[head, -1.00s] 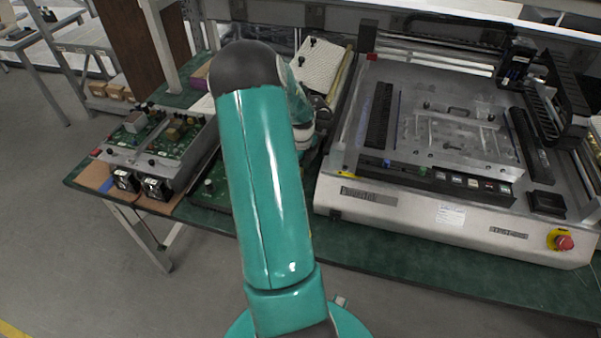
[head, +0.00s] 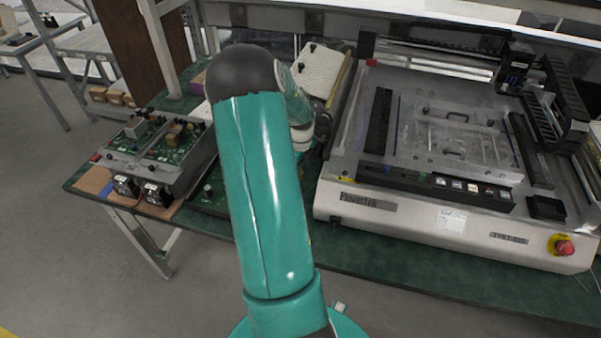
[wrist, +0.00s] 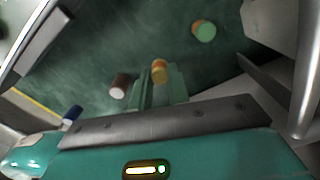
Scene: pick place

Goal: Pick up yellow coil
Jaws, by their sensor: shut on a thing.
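In the wrist view, my gripper (wrist: 160,84) is shut on a yellow-orange coil (wrist: 159,70), which sits between the fingertips. The coil is small and round-sided. Below it is a dark green surface (wrist: 85,60); I cannot tell whether the coil touches it. In the head view, my teal arm hides the gripper and the coil.
In the wrist view, a brown cylinder with a pale end (wrist: 121,86) lies left of the gripper. A large machine (head: 430,200) fills the bench's right side.

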